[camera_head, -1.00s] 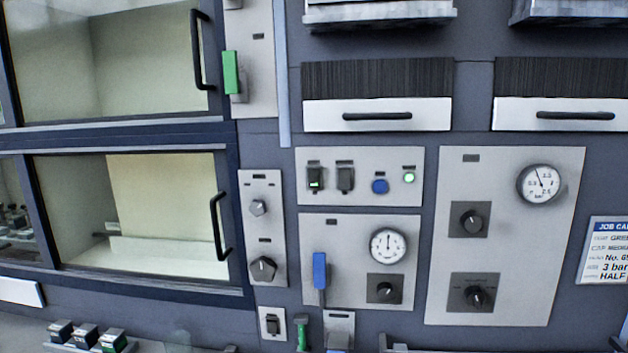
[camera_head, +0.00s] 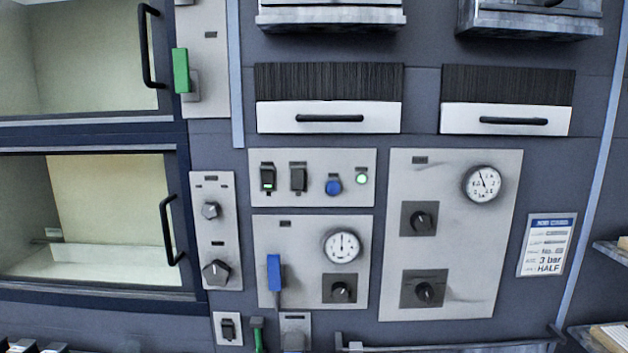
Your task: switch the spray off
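A grey switch panel (camera_head: 312,158) is in the middle of the view. The labels are too small to read, so I cannot tell which control is the spray's. My gripper is not in view.
Left are glass doors with black handles (camera_head: 170,230), a green lever (camera_head: 181,70) and a two-knob panel (camera_head: 228,245). Right are a larger panel (camera_head: 455,250) with two knobs and a gauge, and a job card (camera_head: 546,245). Drawers (camera_head: 330,117) are above; a dark rail (camera_head: 450,345) is below.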

